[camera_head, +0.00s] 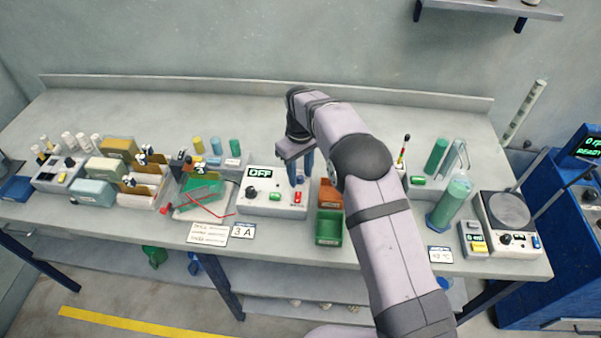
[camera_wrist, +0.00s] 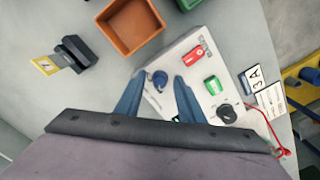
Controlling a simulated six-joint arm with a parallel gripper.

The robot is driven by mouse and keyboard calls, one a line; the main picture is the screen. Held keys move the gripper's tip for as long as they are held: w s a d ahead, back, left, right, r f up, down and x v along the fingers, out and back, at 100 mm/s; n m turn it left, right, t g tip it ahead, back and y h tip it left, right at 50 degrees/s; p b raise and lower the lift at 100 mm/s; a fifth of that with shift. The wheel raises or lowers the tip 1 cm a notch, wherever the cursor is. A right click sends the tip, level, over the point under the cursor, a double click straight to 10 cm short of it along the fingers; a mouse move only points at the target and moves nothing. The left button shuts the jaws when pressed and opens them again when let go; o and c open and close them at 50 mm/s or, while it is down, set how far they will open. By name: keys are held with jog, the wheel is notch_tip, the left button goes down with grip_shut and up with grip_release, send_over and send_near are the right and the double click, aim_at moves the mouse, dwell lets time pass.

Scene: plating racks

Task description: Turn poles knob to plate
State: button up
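The white power supply box (camera_head: 262,208) shows OFF on its display (camera_head: 259,173). I cannot read which is labelled poles. My gripper (camera_wrist: 158,76) is open, with its blue fingers on either side of the blue knob and gaps visible. In the head view my gripper (camera_head: 300,180) points down over the box's right end, and the blue knob is hidden there.
Orange (camera_head: 330,194) and green (camera_head: 328,229) bins stand just right of the box. A tray with red leads (camera_head: 201,209) lies to its left. A green cylinder (camera_head: 449,202) and a round-plated device (camera_head: 508,211) stand farther right. The bench behind the box is mostly clear.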

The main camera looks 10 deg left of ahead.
aim_at(301, 177)
jog(key=shift+r+b, duration=1.2)
jog(key=shift+r, duration=2.5)
jog(key=shift+s+d, duration=0.1)
jog(key=shift+d, duration=0.15)
jog(key=s+d+r+m, duration=0.1)
jog(key=s+d+m, duration=0.2)
jog(key=s+d, duration=0.35)
jog(key=s+d+f+m, duration=0.2)
jog(key=s+d, duration=0.5)
jog(key=s, duration=0.4)
jog(key=s+d+f+m, duration=0.3)
jog(key=s+d, duration=0.5)
jog(key=s, duration=0.4)
jog(key=shift+m, duration=0.6)
